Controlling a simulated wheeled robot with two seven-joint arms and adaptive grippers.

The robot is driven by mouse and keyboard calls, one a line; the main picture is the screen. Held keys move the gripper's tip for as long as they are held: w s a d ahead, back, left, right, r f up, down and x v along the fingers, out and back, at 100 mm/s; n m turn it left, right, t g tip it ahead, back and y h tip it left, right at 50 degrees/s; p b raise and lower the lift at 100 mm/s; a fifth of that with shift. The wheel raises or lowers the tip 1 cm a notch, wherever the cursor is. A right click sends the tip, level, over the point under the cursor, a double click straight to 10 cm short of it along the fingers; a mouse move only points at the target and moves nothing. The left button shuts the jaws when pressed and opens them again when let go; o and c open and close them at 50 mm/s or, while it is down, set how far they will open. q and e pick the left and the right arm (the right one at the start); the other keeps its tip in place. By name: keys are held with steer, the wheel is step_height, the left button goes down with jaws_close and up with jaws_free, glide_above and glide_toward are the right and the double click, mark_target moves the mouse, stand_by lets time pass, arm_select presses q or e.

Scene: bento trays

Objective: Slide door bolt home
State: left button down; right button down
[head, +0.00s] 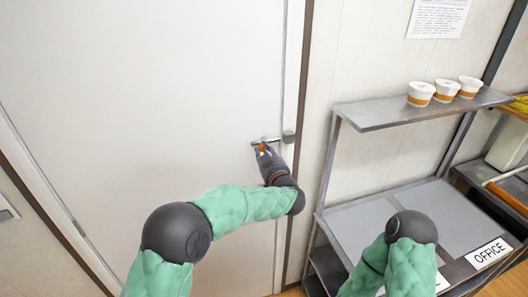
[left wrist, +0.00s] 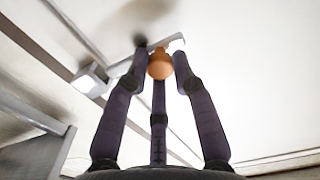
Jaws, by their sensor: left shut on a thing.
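The white door (head: 150,80) fills the left of the head view. A silver bolt bar (head: 273,139) with an orange knob (head: 262,147) is on its right side. A grey metal keeper (head: 289,136) is on the frame side, right of the bar. My left gripper (head: 262,152) is shut on the knob. In the left wrist view the fingers surround the round orange knob (left wrist: 160,66), with the bar (left wrist: 168,43) behind it and the keeper (left wrist: 88,80) to the left. I cannot tell whether the bar's tip is inside the keeper. My right gripper is out of view.
A grey metal shelf (head: 385,116) with white and orange cups (head: 446,90) stands right of the door. The wall between door and shelf is clear.

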mark_target(271, 141)
arm_select(q)
steer(key=d, duration=0.1)
steer(key=w+d+p, duration=0.1)
steer(key=d, duration=0.1)
steer(key=shift+w+d+r+p, duration=0.2)
steer(key=shift+r+p, duration=0.1)
steer(key=shift+p, duration=0.1)
steer(key=shift+d, duration=0.35)
steer(key=shift+a, duration=0.1)
steer(key=c, duration=1.3)
jaws_free()
steer(key=o, duration=0.3)
steer(key=shift+s, duration=0.25)
steer(key=shift+f, duration=0.1)
